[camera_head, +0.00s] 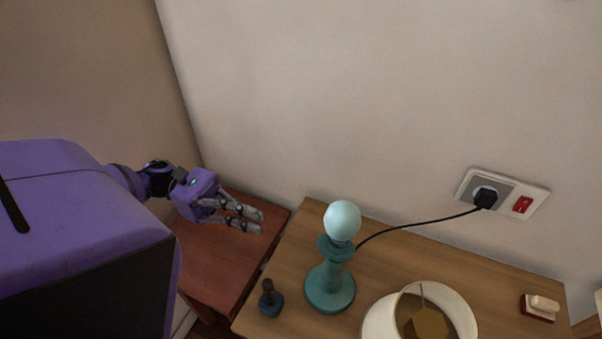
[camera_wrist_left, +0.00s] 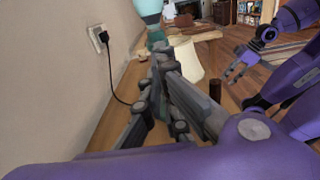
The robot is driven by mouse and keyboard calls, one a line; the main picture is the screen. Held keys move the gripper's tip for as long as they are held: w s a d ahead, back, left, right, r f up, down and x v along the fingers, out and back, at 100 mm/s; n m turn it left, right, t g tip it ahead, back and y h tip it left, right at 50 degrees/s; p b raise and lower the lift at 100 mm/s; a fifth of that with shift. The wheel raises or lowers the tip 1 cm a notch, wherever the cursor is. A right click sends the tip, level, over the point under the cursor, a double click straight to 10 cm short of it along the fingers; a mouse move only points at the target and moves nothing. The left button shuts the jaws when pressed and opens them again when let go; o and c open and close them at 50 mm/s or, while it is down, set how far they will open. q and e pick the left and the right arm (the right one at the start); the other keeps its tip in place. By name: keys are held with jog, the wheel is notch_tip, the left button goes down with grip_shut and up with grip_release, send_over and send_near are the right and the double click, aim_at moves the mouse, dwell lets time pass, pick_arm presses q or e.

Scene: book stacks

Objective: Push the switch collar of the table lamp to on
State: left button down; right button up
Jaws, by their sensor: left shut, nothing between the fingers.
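The table lamp is a turned teal stand (camera_head: 330,288) with a bare pale bulb (camera_head: 342,220) on top. Its switch collar (camera_head: 335,248) is the wide teal ring just under the bulb. The lamp stands upright on the wooden table. My left gripper (camera_head: 252,219) is shut and empty, to the left of the lamp and apart from it, above a reddish cabinet. In the left wrist view the bulb (camera_wrist_left: 149,8) shows beyond the left fingers (camera_wrist_left: 162,58), which partly hide the lamp. My right gripper (camera_wrist_left: 236,70) appears open and empty, small at the right.
A white lampshade (camera_head: 455,309) lies to the lamp's right. A small dark-blue object with a handle (camera_head: 270,302) stands to its left. A black cord runs to the wall socket (camera_head: 485,197) beside a red switch (camera_head: 522,205). An eraser-like block (camera_head: 543,304) lies far right.

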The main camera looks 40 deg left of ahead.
pick_arm(q)
jog(key=p+x, duration=0.2)
jog(key=x, duration=0.9)
jog(key=shift+s+r, duration=0.1)
jog(key=shift+x, duration=1.1)
jog(key=shift+a, duration=0.1)
jog(key=v, duration=1.2)
